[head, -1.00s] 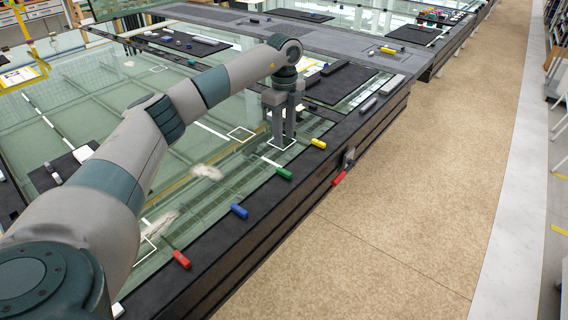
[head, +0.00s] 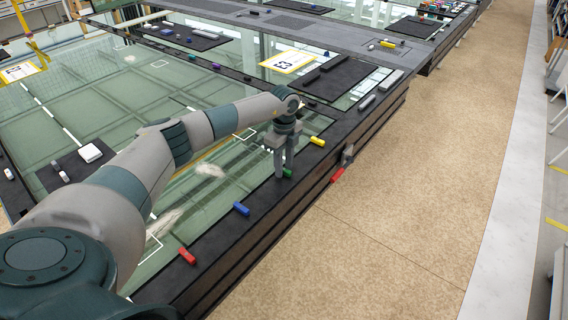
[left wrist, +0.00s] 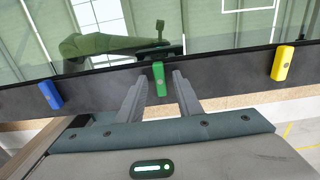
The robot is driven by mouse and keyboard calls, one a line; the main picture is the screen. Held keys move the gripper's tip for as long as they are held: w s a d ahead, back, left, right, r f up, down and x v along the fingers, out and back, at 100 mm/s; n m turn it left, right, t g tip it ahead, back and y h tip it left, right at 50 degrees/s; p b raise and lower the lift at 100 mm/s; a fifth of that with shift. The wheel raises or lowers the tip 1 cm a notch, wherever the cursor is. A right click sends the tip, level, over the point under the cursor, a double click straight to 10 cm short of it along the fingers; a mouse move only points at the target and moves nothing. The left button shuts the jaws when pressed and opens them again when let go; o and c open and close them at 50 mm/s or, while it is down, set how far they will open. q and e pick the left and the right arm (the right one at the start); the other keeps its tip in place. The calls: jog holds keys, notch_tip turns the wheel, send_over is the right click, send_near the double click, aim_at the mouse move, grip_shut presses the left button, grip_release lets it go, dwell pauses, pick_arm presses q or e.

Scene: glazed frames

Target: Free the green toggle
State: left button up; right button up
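The green toggle (head: 288,173) sits on the dark edge frame of the glazed panel, partly hidden by my left gripper (head: 283,174). In the left wrist view the green toggle (left wrist: 159,79) shows upright between the tips of the open left gripper (left wrist: 160,83). A gap shows on each side of it, and I see no grip on it. The blue toggle (head: 241,208) and red toggle (head: 187,256) lie nearer along the same edge, and the yellow toggle (head: 317,141) lies farther along. My right gripper is not in view.
A second red handle (head: 338,175) sticks out from the frame's outer side, near the green toggle. White debris (head: 209,170) lies on the glass. The tan floor (head: 430,150) to the right is clear. Dark pads (head: 335,78) with bars lie beyond the yellow toggle.

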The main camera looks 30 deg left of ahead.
pick_arm(q)
grip_shut()
